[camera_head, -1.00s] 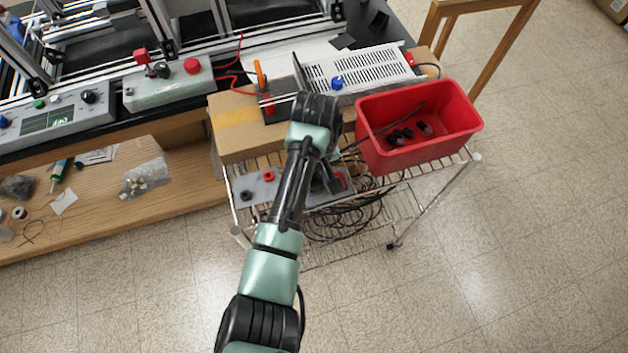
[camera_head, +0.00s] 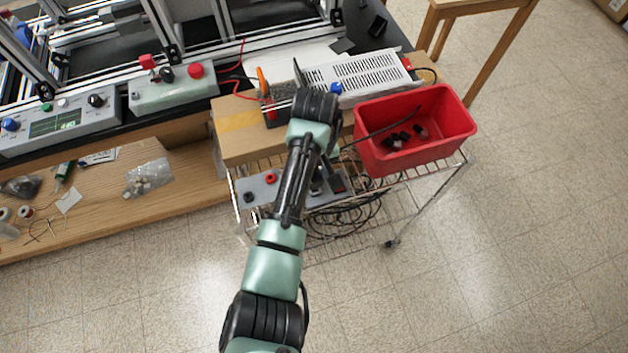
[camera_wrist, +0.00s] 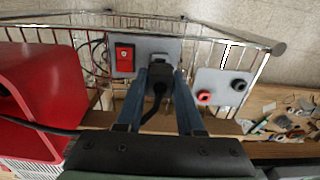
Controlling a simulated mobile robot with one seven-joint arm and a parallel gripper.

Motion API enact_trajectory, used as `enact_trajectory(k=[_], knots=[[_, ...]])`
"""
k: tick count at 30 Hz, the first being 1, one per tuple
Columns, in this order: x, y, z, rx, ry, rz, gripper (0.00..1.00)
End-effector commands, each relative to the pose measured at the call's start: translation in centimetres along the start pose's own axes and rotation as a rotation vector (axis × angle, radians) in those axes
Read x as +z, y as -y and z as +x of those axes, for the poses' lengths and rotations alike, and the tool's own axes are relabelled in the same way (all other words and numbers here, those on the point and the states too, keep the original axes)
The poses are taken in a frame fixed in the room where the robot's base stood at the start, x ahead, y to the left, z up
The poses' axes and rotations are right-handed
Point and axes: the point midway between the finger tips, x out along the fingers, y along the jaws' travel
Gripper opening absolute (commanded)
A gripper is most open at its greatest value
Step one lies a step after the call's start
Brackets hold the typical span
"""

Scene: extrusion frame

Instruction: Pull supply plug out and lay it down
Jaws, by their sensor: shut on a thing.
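A black supply plug (camera_wrist: 160,77) with a black cord sits between the two blue-grey fingers of my gripper (camera_wrist: 160,82) in the wrist view. The gripper is shut on it. The plug is in front of a grey socket panel (camera_wrist: 125,69) that carries a red rocker switch (camera_wrist: 124,57). Whether the plug's pins are in the socket is hidden by the plug. In the head view, my wrist covers most of the gripper and the plug.
A red bin (camera_head: 420,150) with small black parts stands right of my arm; it fills the left of the wrist view. Left of the panel is a plate (camera_head: 262,188) with red and black jacks. Coiled black cables (camera_head: 350,212) lie on the wire cart (camera_head: 425,185).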

Motion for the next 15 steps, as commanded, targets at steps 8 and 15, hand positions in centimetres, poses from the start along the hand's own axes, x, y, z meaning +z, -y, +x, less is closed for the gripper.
enact_trajectory(k=[8,15], knots=[[0.0,0.0,-1.2,0.000,0.001,0.002,0.00],[0.0,0.0,-2.1,0.000,0.001,0.001,0.00]])
